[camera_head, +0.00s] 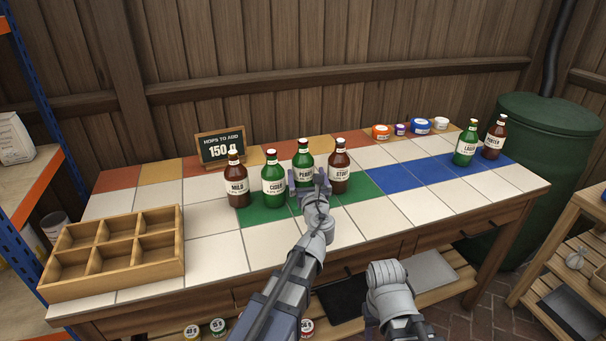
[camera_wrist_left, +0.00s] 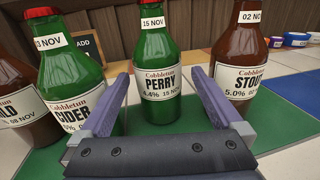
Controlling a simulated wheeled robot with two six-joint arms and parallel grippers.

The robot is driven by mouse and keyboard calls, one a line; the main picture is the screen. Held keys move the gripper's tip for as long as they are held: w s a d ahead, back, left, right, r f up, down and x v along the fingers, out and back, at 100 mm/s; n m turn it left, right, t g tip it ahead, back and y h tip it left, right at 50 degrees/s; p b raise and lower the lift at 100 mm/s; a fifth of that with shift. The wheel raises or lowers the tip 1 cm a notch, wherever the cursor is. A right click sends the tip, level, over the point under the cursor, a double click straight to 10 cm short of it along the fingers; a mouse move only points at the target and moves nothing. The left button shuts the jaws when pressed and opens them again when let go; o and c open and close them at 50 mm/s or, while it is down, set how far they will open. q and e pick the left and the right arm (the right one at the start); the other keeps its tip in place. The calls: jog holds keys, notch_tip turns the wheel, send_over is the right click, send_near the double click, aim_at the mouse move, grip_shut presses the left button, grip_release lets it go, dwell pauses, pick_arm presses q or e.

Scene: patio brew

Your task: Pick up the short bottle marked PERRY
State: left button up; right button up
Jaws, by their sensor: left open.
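The green PERRY bottle (camera_head: 304,151) stands upright on the green tiles of the bench, with a red cap and a cream label. My left gripper (camera_head: 307,181) is at its near side, low, and covers its lower part in the head view. In the left wrist view the PERRY bottle (camera_wrist_left: 159,80) is centred ahead between the two open fingers (camera_wrist_left: 160,98). The fingers hold nothing, and I cannot tell whether the tips reach past its near side. My right gripper is not in view; only part of my right arm shows.
The green CIDER bottle (camera_head: 273,182) stands close left of PERRY, brown MILD (camera_head: 237,183) farther left, and brown STOUT (camera_head: 338,170) close right. LAGER (camera_head: 466,145) and PORTER (camera_head: 494,138) stand on blue tiles. A wooden crate (camera_head: 118,280) is at left; a "150 g" sign (camera_head: 221,147) stands behind.

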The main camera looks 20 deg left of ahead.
aim_at(303, 167)
pick_arm(q)
jog(key=x, duration=0.5)
jog(key=shift+a+f, duration=0.1)
jog(key=shift+a, duration=0.15)
grip_shut()
dwell(0.6)
